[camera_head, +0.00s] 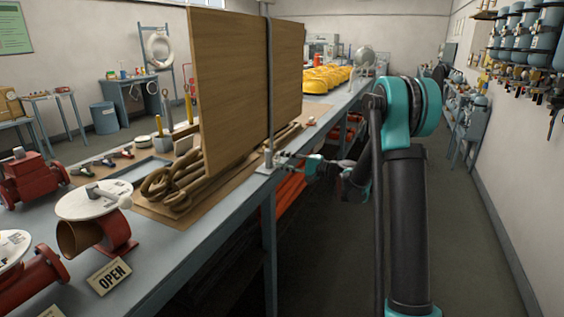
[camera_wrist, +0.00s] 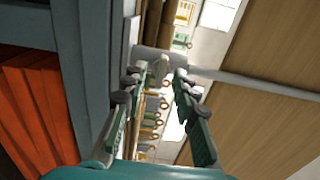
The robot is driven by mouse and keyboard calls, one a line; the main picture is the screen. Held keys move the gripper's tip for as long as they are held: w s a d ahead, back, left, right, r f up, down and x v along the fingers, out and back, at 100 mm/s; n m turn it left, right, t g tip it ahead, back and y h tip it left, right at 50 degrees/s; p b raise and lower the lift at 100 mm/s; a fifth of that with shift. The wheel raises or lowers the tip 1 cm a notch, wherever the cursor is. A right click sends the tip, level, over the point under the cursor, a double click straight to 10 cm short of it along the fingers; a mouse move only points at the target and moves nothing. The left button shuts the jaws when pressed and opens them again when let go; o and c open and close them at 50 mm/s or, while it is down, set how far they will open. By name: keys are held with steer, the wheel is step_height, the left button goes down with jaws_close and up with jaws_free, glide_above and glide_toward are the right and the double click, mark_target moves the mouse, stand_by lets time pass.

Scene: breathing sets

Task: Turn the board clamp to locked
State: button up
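The board clamp (camera_head: 268,160) is a grey metal fitting at the workbench's near edge. A thin upright post (camera_head: 269,80) rises from it in front of a large wooden board (camera_head: 232,70). My gripper (camera_head: 285,156) is close to the clamp, on its right side. In the wrist view my gripper (camera_wrist: 160,76) is open, its two fingers apart. The clamp's grey body (camera_wrist: 152,60) shows just beyond the fingertips, with the post (camera_wrist: 262,85) running right. The fingers partly cover the clamp, and I cannot tell its handle position or any contact.
The workbench (camera_head: 215,215) runs along the left, with coiled rope (camera_head: 180,180) under the board. A red valve with an OPEN sign (camera_head: 109,276) stands at the front. Orange items (camera_head: 290,195) lie on a shelf below. The aisle floor (camera_head: 335,255) is free.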

steer(key=v, duration=1.1)
steer(key=shift+d, duration=0.2)
steer(key=s+d+f+n+g+h, duration=0.1)
steer(key=s+f+h, duration=0.3)
steer(key=s, duration=0.3)
steer(key=s+f+n+g+h, duration=0.1)
steer(key=s+f+h, duration=0.2)
steer(key=s, duration=0.5)
steer(key=s+d+f+n+h, duration=0.1)
steer(key=s+d+f+h, duration=0.4)
steer(key=s+d, duration=0.2)
steer(key=s+d+f+n+h, duration=0.1)
steer(key=s+d+f+h, duration=0.3)
steer(key=s+d, duration=0.4)
steer(key=s+h, duration=0.1)
steer(key=s, duration=0.3)
steer(key=shift+d+f, duration=0.2)
steer(key=shift+f, duration=0.2)
